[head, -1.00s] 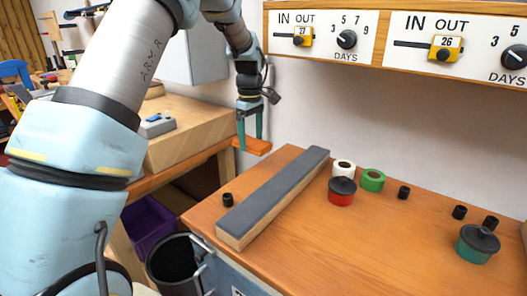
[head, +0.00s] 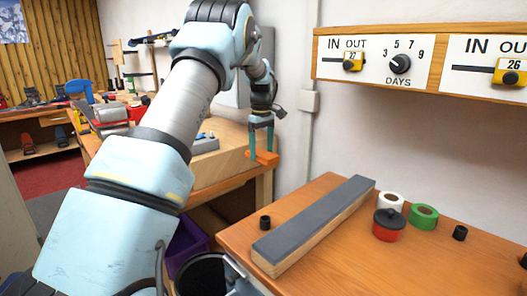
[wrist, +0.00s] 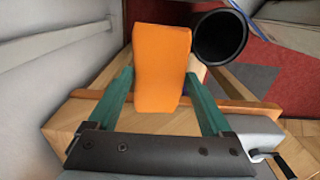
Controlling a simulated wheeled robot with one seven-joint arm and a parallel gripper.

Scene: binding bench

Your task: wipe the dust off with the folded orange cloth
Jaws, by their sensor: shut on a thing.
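The folded orange cloth (head: 265,158) is held between the two green fingers of my gripper (head: 262,143), in the air near the wooden block bench. In the wrist view the orange cloth (wrist: 160,60) sticks out beyond the fingers of my gripper (wrist: 160,85), which are shut on it. The cloth is left of and apart from the long grey-topped bar (head: 318,218) on the orange-brown bench (head: 370,262). I cannot make out any dust in these views.
A black pot with a red base (head: 388,226), a white roll (head: 391,201) and a green roll (head: 423,216) stand right of the bar. A small black cylinder (head: 265,223) is at its left. A dark bin (head: 203,275) and purple crate (head: 187,243) stand below.

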